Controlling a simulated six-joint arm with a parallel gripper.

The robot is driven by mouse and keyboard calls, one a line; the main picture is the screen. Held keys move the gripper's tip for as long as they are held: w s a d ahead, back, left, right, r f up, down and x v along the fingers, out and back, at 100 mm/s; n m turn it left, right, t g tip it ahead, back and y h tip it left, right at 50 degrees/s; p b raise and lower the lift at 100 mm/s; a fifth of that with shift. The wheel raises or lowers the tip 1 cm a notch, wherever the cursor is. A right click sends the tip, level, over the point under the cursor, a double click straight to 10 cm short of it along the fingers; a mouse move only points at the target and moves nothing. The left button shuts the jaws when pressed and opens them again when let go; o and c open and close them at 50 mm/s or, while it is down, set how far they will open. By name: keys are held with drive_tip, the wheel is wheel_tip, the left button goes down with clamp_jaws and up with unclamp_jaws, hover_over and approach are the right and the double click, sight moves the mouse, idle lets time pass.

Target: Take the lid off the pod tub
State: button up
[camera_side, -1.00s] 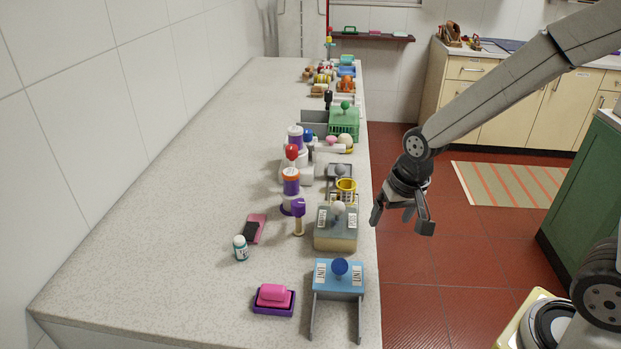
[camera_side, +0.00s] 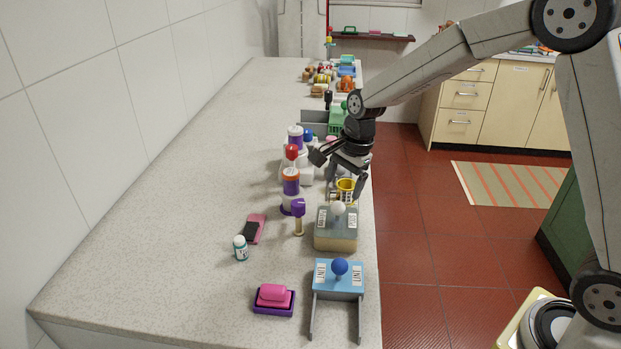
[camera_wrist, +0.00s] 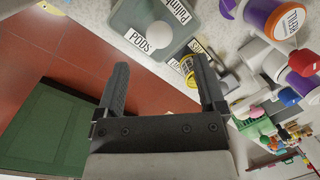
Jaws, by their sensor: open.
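The pod tub (camera_side: 336,244) is a pale, squat tub near the right edge of the worktop. Its grey-green lid (camera_side: 323,229) is on it, with a round white knob (camera_side: 338,208) standing up in the middle. In the wrist view the lid (camera_wrist: 130,17) is at the top, with the white knob (camera_wrist: 159,35) and a label reading PODS (camera_wrist: 141,42). My gripper (camera_side: 339,172) is open and empty, above the worktop and behind the tub in the side view. In the wrist view its open fingers (camera_wrist: 161,68) do not touch the knob.
A yellow basket (camera_side: 346,185) stands just behind the tub, below my gripper. A blue-lidded stand with a blue knob (camera_side: 340,267) is in front. A purple-headed brush (camera_side: 298,210) and bottles (camera_side: 291,183) stand to the left.

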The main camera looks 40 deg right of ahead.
sight(339, 203)
drive_tip(key=shift+w+a+f, duration=0.15)
drive_tip(key=shift+f, duration=1.15)
drive_tip(key=shift+w+a+f, duration=0.1)
drive_tip(key=shift+w+f, duration=0.1)
drive_tip(key=shift+f, duration=1.1)
drive_tip(key=shift+w+a+f, duration=0.1)
drive_tip(key=shift+w+f, duration=0.05)
drive_tip(key=shift+f, duration=1.1)
clamp_jaws()
